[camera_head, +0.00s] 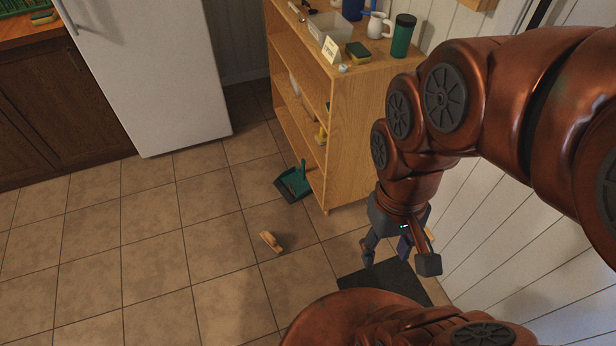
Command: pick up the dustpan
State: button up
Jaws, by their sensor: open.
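The dustpan (293,183) is teal green and lies on the tiled floor against the front lower corner of the wooden shelf. Its handle points up beside the shelf. My gripper (386,262) hangs to the right of and nearer than the dustpan, in front of the shelf's end side. Its fingers point down and are apart, with nothing seen between them. The gripper is clear of the dustpan.
The wooden shelf (358,130) holds a white bin, a green tumbler (403,36), a white jug and sponges. A wooden brush (271,241) lies on the floor. A dark mat (385,281) lies below my gripper. A white fridge (150,70) stands left; floor between is open.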

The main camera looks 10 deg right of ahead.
aim_at(298, 182)
jog(key=u, duration=0.05)
jog(key=i, duration=0.65)
jog(key=u, duration=0.75)
jog(key=i, duration=0.65)
jog(key=u, duration=0.6)
